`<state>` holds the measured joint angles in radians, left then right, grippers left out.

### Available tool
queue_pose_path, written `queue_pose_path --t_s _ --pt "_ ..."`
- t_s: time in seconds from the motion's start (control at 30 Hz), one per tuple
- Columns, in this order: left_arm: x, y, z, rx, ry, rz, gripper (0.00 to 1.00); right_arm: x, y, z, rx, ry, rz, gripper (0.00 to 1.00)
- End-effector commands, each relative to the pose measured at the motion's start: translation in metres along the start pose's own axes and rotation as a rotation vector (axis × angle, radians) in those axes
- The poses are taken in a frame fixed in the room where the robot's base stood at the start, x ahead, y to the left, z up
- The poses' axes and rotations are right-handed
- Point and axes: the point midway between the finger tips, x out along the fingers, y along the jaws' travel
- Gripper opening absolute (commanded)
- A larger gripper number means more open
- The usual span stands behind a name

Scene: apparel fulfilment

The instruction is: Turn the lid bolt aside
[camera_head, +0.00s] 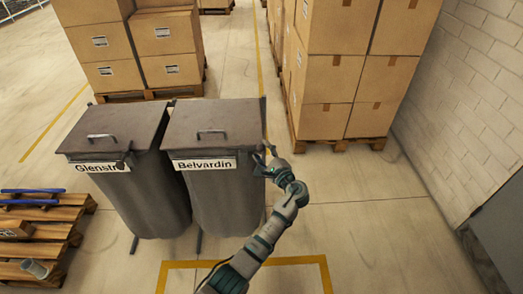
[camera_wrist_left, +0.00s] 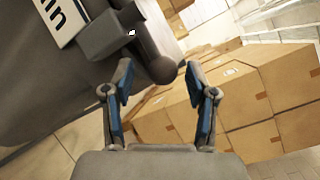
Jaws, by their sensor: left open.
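Two grey bins with hinged lids stand side by side, labelled "Glenstr…" (camera_head: 150,195) and "Belvardin" (camera_head: 225,195). A small dark bolt (camera_head: 122,165) shows at the front of the left bin's lid, beside its label. My left gripper (camera_head: 264,158) is at the right front corner of the Belvardin bin, by the lid edge, and covers that corner. In the left wrist view my open gripper (camera_wrist_left: 158,82) has its fingers either side of the rounded end of a grey bolt (camera_wrist_left: 158,62) beside a white label; I cannot tell whether they touch it. My right gripper is not in view.
Stacked cartons on a pallet (camera_head: 330,75) stand behind and right of the bins; more cartons (camera_head: 165,45) stand behind them. Wooden pallets (camera_head: 50,215) lie at left. A brick wall (camera_head: 470,90) bounds the right. The floor right of my arm is clear.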

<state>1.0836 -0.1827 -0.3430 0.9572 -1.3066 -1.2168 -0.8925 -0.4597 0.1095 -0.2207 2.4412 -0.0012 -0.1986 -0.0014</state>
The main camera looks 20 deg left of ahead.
Motion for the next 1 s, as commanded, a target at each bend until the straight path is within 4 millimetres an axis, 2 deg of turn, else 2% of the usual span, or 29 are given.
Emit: queue_pose_path --t_s 0.3,0.5,0.63,1.0 --pt "-0.07 0.001 -0.002 -0.002 0.003 0.001 0.57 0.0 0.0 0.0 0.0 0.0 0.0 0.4" --pt "-0.1 0.001 -0.003 -0.001 0.002 0.001 0.57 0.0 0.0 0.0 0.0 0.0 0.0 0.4" --pt "-0.106 0.001 -0.002 0.0 0.001 0.002 0.57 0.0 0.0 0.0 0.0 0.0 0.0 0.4" --pt "-0.107 0.001 -0.002 0.0 0.001 0.002 0.57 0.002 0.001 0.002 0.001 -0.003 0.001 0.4"
